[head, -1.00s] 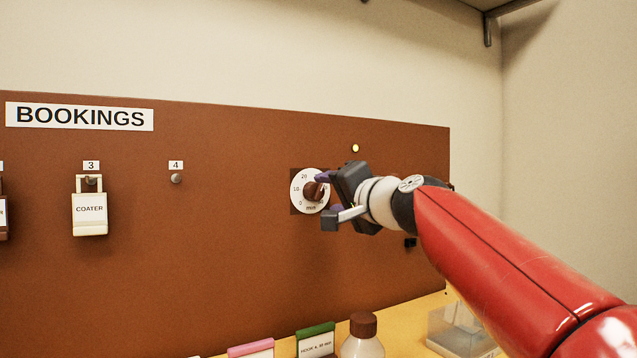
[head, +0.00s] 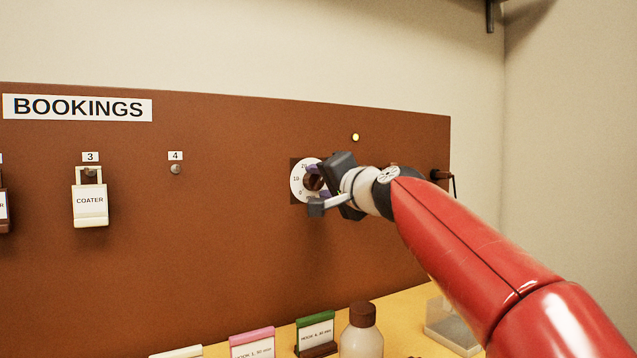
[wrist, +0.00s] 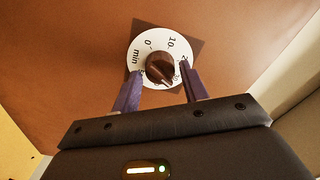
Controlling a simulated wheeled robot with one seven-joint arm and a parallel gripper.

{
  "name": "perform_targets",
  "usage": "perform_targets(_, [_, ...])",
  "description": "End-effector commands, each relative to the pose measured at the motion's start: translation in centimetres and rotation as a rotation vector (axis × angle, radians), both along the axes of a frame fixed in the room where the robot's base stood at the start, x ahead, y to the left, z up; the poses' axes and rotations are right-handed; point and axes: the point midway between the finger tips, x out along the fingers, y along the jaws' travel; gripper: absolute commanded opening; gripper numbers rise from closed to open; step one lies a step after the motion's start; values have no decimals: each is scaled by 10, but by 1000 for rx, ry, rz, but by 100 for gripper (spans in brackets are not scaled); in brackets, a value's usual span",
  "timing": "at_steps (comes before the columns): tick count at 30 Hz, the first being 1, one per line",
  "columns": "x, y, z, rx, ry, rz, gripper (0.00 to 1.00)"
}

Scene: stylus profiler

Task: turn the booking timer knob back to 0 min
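The booking timer has a white round dial (head: 297,181) on the brown board, marked 0, 10, 20 and "min", with a dark brown knob (head: 312,182) at its centre. In the wrist view the dial (wrist: 150,42) and knob (wrist: 160,68) show clearly; the knob's pointer lies away from the 0 mark, toward the lower right. My gripper (wrist: 160,85) is open, its two purple-padded fingers on either side of the knob, with visible gaps. In the head view my gripper (head: 314,192) covers the dial's right side.
A cream tag labelled COATER (head: 90,207) hangs on hook 3; hook 4 (head: 175,169) is empty. A small yellow light (head: 355,137) sits above the dial. Below, a brown-capped bottle (head: 362,335), card holders (head: 316,331) and a clear box (head: 452,328) stand on the yellow table.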

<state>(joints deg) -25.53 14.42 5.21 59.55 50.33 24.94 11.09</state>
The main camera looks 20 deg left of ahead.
Motion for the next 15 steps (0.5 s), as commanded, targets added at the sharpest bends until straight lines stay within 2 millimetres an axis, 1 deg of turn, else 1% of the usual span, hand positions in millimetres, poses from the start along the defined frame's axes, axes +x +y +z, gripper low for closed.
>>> perform_targets(1, [0,0,0,0,0,0,37])
perform_targets(8, [0,0,0,0,0,0,7])
perform_targets(11, [0,0,-2,-19,-23,0,7])
perform_targets(14, [1,-1,-6,-128,-153,-1,7])
perform_targets(15, [1,0,-6,-190,-227,-1,7])
